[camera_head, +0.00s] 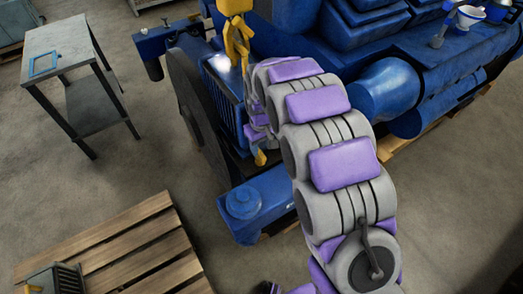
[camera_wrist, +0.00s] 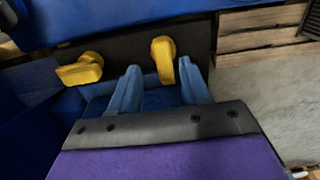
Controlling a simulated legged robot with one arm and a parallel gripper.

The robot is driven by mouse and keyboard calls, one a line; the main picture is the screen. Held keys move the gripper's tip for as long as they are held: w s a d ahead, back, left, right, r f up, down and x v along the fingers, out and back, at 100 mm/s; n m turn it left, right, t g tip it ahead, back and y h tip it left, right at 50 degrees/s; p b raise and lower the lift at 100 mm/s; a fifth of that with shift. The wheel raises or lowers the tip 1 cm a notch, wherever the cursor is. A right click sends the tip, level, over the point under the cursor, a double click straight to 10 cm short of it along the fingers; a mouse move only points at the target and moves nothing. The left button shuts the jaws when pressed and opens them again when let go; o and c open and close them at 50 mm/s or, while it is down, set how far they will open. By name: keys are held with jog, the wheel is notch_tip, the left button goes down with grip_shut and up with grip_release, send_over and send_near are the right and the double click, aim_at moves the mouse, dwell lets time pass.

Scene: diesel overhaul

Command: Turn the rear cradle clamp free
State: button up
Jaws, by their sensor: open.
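Two yellow clamp handles show in the wrist view against the dark and blue engine cradle. One yellow handle (camera_wrist: 163,58) stands roughly upright, between or just beyond my gripper's (camera_wrist: 160,70) two blue-grey fingertips. The other yellow handle (camera_wrist: 80,70) lies more sideways, to the left of the left finger. I cannot tell which is the rear one. My gripper is open, and contact with the handle cannot be made out. In the head view a yellow handle (camera_head: 260,157) shows low beside the cradle's blue beam (camera_head: 262,200); my arm hides the gripper there.
The big blue engine (camera_head: 385,90) fills the upper right. A yellow hook with a strap (camera_head: 237,40) hangs above my arm's far end. A metal table (camera_head: 65,45) stands at the upper left. A wooden pallet (camera_head: 140,250) lies at the lower left, with bare floor between.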

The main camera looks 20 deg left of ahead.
aim_at(259, 152)
jog(key=f, duration=0.1)
jog(key=a+f, duration=0.1)
jog(key=f, duration=0.1)
jog(key=shift+a, duration=0.2)
jog(key=shift+d, duration=0.4)
jog(key=shift+d+r, duration=0.1)
jog(key=shift+d, duration=0.05)
jog(key=shift+c, duration=0.7)
jog(key=c, duration=0.3)
jog(key=shift+a, duration=0.25)
grip_shut()
